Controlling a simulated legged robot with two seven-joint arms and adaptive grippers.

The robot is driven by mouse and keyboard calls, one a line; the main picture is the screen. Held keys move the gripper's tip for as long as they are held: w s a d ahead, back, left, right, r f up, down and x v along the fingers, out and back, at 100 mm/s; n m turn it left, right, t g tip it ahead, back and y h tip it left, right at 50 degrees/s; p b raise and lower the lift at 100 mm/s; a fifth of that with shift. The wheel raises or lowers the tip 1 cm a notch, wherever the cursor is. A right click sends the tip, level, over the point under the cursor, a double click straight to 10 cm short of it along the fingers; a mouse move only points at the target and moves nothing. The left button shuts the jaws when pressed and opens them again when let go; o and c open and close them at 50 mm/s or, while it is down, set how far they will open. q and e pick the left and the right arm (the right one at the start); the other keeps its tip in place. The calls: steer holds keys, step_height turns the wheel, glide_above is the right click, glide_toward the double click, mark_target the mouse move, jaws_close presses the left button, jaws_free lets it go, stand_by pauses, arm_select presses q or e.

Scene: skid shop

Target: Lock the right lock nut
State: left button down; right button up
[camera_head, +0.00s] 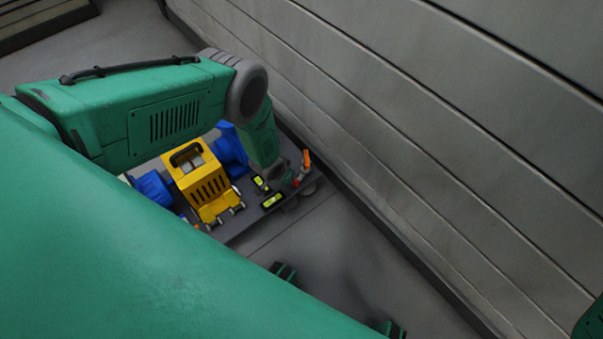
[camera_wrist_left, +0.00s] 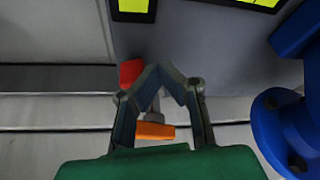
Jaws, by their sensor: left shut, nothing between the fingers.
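An orange piece (camera_head: 306,160) and a red piece (camera_head: 297,183) stand at the right corner of the skid (camera_head: 247,222). In the left wrist view the orange piece (camera_wrist_left: 155,131) lies between my fingers' bases and the red piece (camera_wrist_left: 130,72) is just left of the fingertips. A grey shaft shows between them, partly covered by the fingers. I cannot tell which part is the right lock nut. My left gripper (camera_head: 288,186) is down at this corner. In the wrist view its fingers (camera_wrist_left: 162,72) are shut, meeting in a peak, with nothing held.
A yellow housing (camera_head: 205,180) and blue parts (camera_head: 230,150) stand left of the gripper; a blue flange (camera_wrist_left: 287,130) shows at the wrist view's right. Yellow-green labelled blocks (camera_head: 272,200) sit close by. A panelled grey wall (camera_head: 450,130) runs behind. Grey floor (camera_head: 330,245) is clear in front.

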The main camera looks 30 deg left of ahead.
mark_target(295, 183)
arm_select(q)
steer(key=shift+s+d+f, duration=0.1)
steer(key=shift+s+d, duration=0.3)
steer(key=shift+d, duration=0.4)
steer(key=shift+w, duration=0.1)
steer(key=shift+d, duration=0.15)
steer(key=shift+w+d, duration=0.1)
steer(key=shift+d, duration=0.7)
steer(key=shift+d, duration=0.8)
